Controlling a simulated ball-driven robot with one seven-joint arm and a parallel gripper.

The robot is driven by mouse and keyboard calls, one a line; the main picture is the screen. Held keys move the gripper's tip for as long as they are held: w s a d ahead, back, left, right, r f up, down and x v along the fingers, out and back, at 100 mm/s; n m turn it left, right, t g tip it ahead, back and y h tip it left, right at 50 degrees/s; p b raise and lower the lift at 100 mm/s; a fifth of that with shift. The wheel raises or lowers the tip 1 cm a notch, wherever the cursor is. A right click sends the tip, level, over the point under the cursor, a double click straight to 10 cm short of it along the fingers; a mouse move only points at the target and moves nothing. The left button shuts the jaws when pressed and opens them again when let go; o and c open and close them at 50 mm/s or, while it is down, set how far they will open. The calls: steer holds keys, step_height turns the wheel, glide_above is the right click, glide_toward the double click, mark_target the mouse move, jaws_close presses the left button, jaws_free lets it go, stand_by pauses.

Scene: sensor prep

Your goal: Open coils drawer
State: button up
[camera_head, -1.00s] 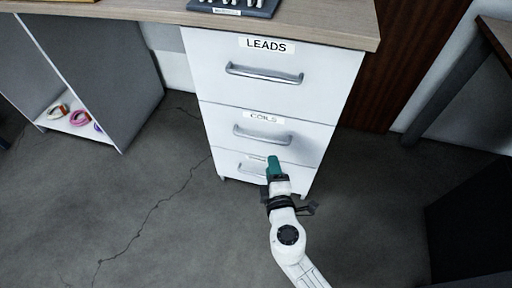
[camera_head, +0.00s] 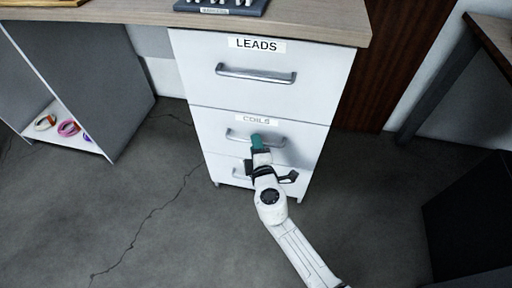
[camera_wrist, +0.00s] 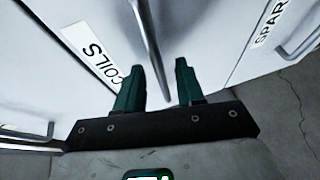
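The white COILS drawer (camera_head: 308,139) is the middle one of the cabinet and appears closed. Its silver bar handle (camera_head: 236,135) is partly hidden behind my gripper (camera_head: 257,139). In the wrist view, the handle (camera_wrist: 149,38) runs down between the two green fingers of my gripper (camera_wrist: 160,75). The fingers are apart, one on each side of the bar. I cannot tell whether they touch it. The COILS label (camera_wrist: 94,53) shows at the left of the wrist view.
The LEADS drawer (camera_head: 330,86) is above, closed, with its own handle (camera_head: 256,75). A lower drawer, labelled SPAR... in the wrist view (camera_wrist: 272,22), is below. The wooden desktop (camera_head: 320,22) overhangs the cabinet. Open floor (camera_head: 130,225) lies in front and left.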

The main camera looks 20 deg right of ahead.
steer(key=shift+c, duration=0.3)
jaws_close()
stand_by(0.4)
